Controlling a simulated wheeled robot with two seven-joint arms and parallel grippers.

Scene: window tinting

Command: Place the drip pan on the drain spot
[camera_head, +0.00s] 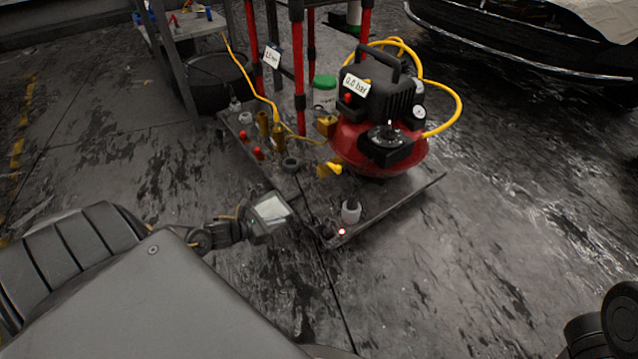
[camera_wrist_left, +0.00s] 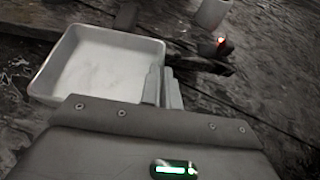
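The drip pan (camera_wrist_left: 100,68) is a shallow white rectangular tray, empty, at the upper left of the left wrist view. In the head view the pan (camera_head: 271,210) shows small and tilted at my left gripper (camera_head: 262,222), off the front left edge of the low dark board. In the left wrist view my left gripper (camera_wrist_left: 163,88) has its fingers close together at the pan's right wall, shut on it. I cannot pick out a marked drain spot. A small red-lit ring (camera_head: 342,232) sits at the board's front corner.
A red and black compressor (camera_head: 380,135) with a yellow hose stands on the board (camera_head: 400,208). A white cup (camera_head: 351,211) stands near the red-lit ring. Brass fittings (camera_head: 271,128) and a black ring (camera_head: 291,165) lie farther back.

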